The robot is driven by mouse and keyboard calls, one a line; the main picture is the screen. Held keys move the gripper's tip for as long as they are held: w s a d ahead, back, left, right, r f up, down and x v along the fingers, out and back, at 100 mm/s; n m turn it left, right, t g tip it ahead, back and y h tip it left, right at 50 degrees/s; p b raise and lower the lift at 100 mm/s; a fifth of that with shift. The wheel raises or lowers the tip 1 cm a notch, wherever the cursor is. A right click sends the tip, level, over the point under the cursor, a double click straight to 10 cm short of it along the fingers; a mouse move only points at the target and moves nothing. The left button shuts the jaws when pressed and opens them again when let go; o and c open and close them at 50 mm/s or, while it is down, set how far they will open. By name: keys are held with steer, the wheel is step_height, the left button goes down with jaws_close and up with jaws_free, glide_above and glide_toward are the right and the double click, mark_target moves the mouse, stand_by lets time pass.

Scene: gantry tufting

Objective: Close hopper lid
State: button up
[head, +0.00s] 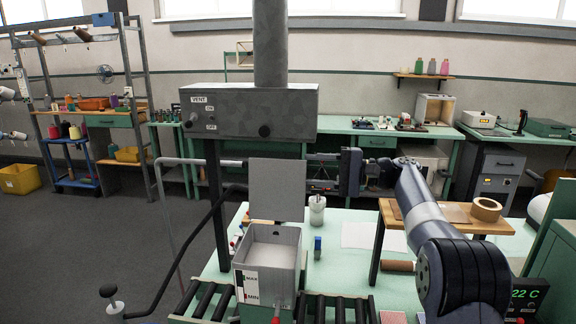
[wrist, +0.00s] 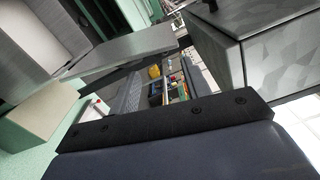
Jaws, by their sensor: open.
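My gripper (head: 322,173) is open, just right of the lid in the head view. Contact between gripper and lid cannot be told.
A grey VENT control box (head: 250,112) with a thick vertical pipe hangs above the lid. A roller conveyor (head: 335,308) runs along the front. A white bottle (head: 317,211) stands behind right. A wooden stand (head: 460,217) carries a tape roll at right.

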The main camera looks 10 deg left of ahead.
mark_target(289, 169)
steer(key=a, duration=0.3)
steer(key=a+p, duration=0.1)
steer(key=a, duration=0.2)
steer(key=shift+s+a, duration=0.2)
steer(key=shift+a, duration=0.1)
jaws_close()
